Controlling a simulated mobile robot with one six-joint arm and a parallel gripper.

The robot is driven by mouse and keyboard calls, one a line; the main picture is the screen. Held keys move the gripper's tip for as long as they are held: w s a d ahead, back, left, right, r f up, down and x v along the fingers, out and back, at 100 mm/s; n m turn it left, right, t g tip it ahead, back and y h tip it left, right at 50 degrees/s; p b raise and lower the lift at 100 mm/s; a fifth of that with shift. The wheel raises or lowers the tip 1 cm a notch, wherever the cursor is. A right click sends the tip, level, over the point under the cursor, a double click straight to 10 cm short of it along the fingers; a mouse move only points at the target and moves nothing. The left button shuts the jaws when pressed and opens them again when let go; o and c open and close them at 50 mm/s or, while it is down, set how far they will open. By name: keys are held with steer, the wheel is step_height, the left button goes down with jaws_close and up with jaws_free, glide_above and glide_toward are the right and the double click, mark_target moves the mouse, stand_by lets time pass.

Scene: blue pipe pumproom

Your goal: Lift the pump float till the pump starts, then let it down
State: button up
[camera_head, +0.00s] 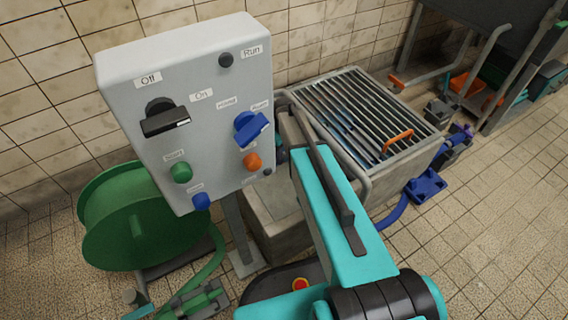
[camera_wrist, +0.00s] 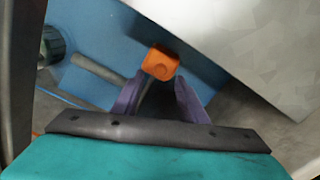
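An orange block-like piece (camera_wrist: 161,63), which looks like the pump float, shows at the fingertips of my gripper (camera_wrist: 160,82) in the wrist view. A grey rod (camera_wrist: 97,70) lies left of it, over a blue surface. The two purple fingers stand apart with a gap between them. I cannot tell whether they touch the orange piece. In the head view my gripper and this piece are hidden behind the control box and my arm. The grey control box (camera_head: 205,115) has a dark lamp (camera_head: 226,60) labelled Run.
A grated concrete sump (camera_head: 360,105) stands behind the arm, with an orange handle (camera_head: 398,141) on the grate. A green hose reel (camera_head: 130,220) stands at left. A blue pipe fitting (camera_head: 426,186) lies at right. A pale panel (camera_wrist: 245,45) is close to the fingers. Tiled floor at right is clear.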

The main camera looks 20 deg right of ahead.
steer(key=shift+f+b, duration=0.65)
steer(key=shift+f, duration=1.45)
steer(key=shift+c, duration=0.4)
jaws_close()
